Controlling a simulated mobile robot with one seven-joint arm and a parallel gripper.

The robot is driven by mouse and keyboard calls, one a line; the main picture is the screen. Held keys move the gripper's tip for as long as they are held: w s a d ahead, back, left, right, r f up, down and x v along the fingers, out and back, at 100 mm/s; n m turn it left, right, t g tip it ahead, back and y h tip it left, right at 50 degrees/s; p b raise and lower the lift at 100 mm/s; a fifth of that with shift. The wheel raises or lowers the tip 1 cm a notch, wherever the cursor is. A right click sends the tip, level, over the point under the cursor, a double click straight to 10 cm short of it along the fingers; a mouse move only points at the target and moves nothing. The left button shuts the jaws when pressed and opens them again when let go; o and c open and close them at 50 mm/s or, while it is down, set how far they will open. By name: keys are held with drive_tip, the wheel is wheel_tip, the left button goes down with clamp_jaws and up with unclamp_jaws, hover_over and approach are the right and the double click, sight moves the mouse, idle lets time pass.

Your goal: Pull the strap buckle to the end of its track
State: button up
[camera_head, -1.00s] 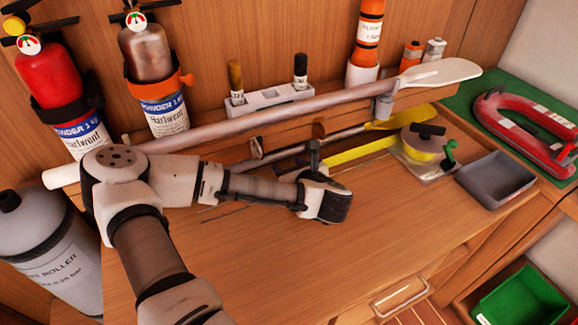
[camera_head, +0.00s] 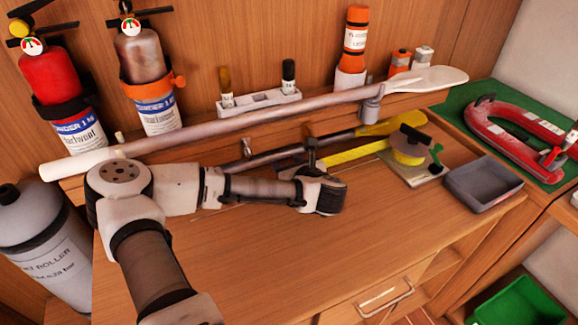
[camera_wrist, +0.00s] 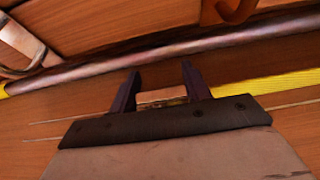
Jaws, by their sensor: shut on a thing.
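My gripper (camera_wrist: 160,70) is shut on a small tan piece, seemingly the strap buckle (camera_wrist: 162,97), which shows between the two dark fingers in the wrist view. The palm hides its near side. The yellow strap (camera_wrist: 275,83) runs off to the right from beside the right finger. In the head view the strap (camera_head: 358,152) stretches from the yellow reel (camera_head: 408,155) on its base plate leftward to my wrist. The buckle cannot be made out there. Thin pale lines, perhaps the track (camera_wrist: 300,105), run along the wood on both sides of my gripper.
A long paddle (camera_head: 250,120) crosses above the worktop behind my arm. A second, yellow-bladed paddle (camera_head: 392,124) lies close behind the strap. A grey tray (camera_head: 482,187) stands right of the reel. The front of the wooden worktop (camera_head: 260,260) is clear.

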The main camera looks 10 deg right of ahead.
drive_tip(key=o, duration=1.4)
drive_tip(key=shift+s, duration=0.1)
drive_tip(key=b+v, duration=0.3)
drive_tip(key=v, duration=1)
drive_tip(key=shift+s+d+r, duration=0.1)
drive_tip(key=shift+s+r, duration=0.1)
drive_tip(key=shift+r, duration=0.05)
